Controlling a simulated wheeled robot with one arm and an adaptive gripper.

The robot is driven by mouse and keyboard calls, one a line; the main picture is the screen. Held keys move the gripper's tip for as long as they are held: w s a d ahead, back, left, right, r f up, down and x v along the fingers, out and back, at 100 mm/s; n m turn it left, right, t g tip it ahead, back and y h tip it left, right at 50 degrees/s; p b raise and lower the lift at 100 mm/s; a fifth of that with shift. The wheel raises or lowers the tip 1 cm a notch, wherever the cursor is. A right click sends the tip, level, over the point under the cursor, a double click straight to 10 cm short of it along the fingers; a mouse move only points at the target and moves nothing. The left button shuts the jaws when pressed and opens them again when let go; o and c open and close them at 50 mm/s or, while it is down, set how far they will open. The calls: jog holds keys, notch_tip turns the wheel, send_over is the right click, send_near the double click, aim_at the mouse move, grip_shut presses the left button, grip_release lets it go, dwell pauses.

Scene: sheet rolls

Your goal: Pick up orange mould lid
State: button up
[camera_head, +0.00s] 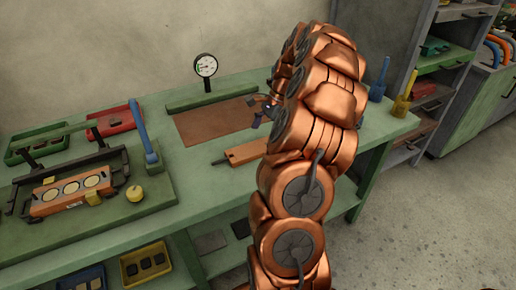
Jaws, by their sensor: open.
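The orange mould lid, a flat orange bar (243,154), lies on the green workbench in front of a brown mat. A thin dark tab sticks out at its left end, and my copper arm hides its right end. My gripper (258,113) is open, partly hidden behind my arm. It shows over the right part of the mat, farther back than the lid and apart from it. I see nothing in it.
The brown mat (203,129) and a dial gauge (205,66) are behind the lid. A blue-handled tool (142,130) stands left, beside a yellow knob (134,193). Red (128,126) and green (30,143) trays sit back left. Blue and yellow tools (403,97) stand at the right end.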

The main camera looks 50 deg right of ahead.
aim_at(258, 147)
jog(key=shift+x, duration=1.85)
jog(key=shift+r, duration=0.1)
grip_shut()
jog(key=shift+r, duration=0.15)
jog(key=shift+r, duration=1.7)
jog(key=s+a+r+b, duration=0.1)
jog(key=s+a+b, duration=0.1)
jog(key=s+a, duration=0.7)
jog(key=s, duration=0.4)
jog(key=shift+r, duration=0.2)
